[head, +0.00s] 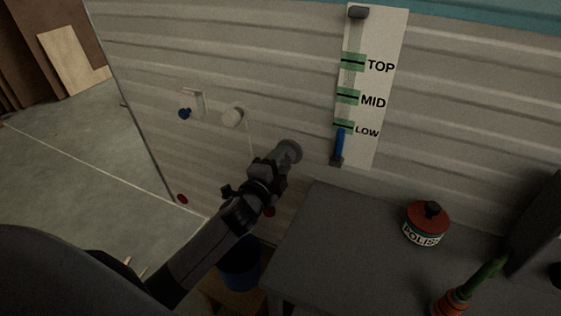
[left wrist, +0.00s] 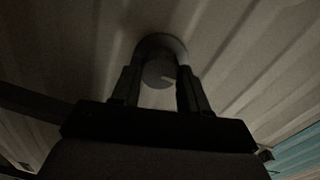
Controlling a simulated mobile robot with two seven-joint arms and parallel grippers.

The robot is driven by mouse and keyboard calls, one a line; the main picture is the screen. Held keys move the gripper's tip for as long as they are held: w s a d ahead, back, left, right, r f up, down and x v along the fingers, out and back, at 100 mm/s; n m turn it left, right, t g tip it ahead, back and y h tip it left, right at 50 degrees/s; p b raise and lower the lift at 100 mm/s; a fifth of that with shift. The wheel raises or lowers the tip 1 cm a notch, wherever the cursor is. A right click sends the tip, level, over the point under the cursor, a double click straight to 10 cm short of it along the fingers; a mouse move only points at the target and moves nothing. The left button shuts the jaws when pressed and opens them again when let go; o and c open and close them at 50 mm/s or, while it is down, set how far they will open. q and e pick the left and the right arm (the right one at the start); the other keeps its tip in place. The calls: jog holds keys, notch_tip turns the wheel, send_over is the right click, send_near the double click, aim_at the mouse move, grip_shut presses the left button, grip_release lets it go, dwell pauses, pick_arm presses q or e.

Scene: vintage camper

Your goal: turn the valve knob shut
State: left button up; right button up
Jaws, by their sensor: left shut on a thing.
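The valve knob (head: 291,150) is a round grey knob on the ribbed camper wall, below and left of the level gauge. My left gripper (head: 283,160) reaches it from the lower left and is shut on it. In the left wrist view the knob (left wrist: 160,70) sits between the two fingers of my left gripper (left wrist: 160,88), and a short pale mark shows on its face. The fingers cover part of its sides. My right gripper is not in view.
The gauge (head: 388,85) is marked TOP, MID and LOW, with blue near LOW. A blue bucket (head: 238,276) stands below. A grey table (head: 340,250) holds a red-lidded polish tin (head: 427,224).

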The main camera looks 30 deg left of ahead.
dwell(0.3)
pick_arm(q)
jog(key=o, duration=1.1)
jog(key=shift+c, duration=0.2)
jog(key=shift+s, duration=0.15)
jog(key=s, duration=0.7)
jog(key=shift+d+r+p, duration=0.15)
jog(key=shift+r+p, duration=0.05)
jog(key=shift+p, duration=0.25)
